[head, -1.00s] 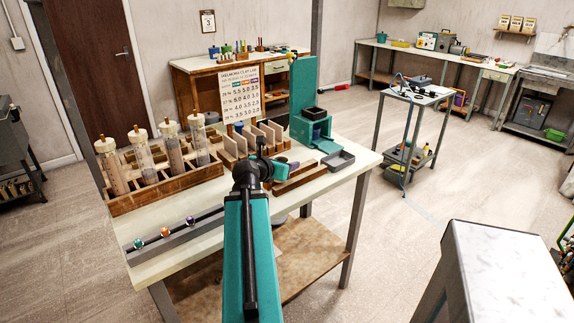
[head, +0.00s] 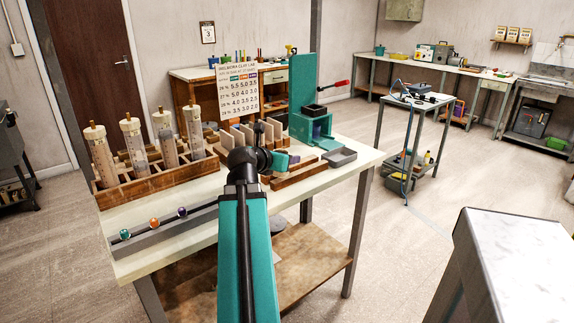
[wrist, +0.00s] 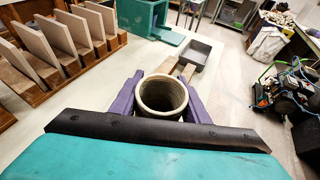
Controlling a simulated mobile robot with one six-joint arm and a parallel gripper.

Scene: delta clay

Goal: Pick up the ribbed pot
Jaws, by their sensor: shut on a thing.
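The ribbed pot (wrist: 163,96) is a pale, open-topped round vessel in the wrist view, with its mouth facing the camera and a dark hollow inside. My gripper (wrist: 160,88) has a purple finger on each side of it and is shut on the pot. The pot's lower part is hidden behind its rim, so I cannot tell whether it touches the table. In the head view my gripper (head: 285,161) is over the right part of the worktable (head: 165,215), and my arm hides the pot there.
Slotted wooden racks (wrist: 50,70) with upright tiles stand left of the gripper. Beyond it are a teal stand (head: 303,95) and a grey tray (head: 340,157). Tall clear tubes (head: 135,145) fill a wooden box at left. A rail with coloured balls (head: 154,224) lies at the front.

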